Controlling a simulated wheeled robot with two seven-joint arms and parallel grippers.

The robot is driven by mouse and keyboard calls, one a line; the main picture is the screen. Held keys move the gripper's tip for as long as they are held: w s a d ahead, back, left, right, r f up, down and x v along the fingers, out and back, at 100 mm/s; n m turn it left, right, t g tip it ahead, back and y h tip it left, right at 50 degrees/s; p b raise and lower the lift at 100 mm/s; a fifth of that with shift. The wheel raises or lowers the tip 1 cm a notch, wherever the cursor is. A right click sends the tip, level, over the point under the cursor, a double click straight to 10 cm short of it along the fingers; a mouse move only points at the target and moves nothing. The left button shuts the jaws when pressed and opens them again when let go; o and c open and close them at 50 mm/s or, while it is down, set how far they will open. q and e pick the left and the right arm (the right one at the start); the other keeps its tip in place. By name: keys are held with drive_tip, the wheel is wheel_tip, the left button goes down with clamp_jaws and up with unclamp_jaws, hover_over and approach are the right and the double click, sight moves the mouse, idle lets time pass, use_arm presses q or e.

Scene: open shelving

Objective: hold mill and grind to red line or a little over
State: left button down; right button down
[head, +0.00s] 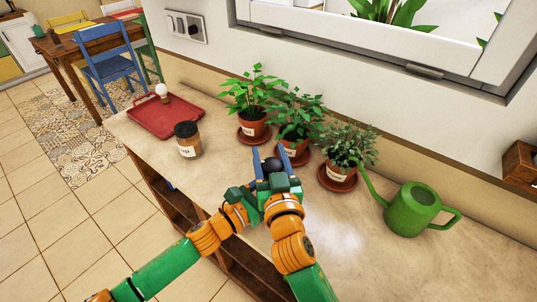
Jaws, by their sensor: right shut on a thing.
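My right gripper (277,178) is over the counter in the middle of the head view, its blue fingers pointing away from me. A dark round knob (271,165), which looks like the top of the mill, shows between the fingers; the rest of it is hidden by the gripper. My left gripper (245,192) is close against the right one on its left side. Its fingertips are mostly hidden, so I cannot tell whether it is open or shut. A jar (189,148) with a dark lid and a label stands to the left. I cannot make out a red line.
Potted plants (253,125) on saucers stand along the wall behind the grippers. A green watering can (412,209) is at the right. A red tray (165,118) with a small white object lies at the far left. The counter (345,235) is clear at front right.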

idle(0.3)
drive_tip(key=shift+c, duration=1.1)
unclamp_jaws()
drive_tip(key=s+d, duration=0.2)
drive_tip(key=s, duration=1)
drive_tip(key=shift+d, duration=0.15)
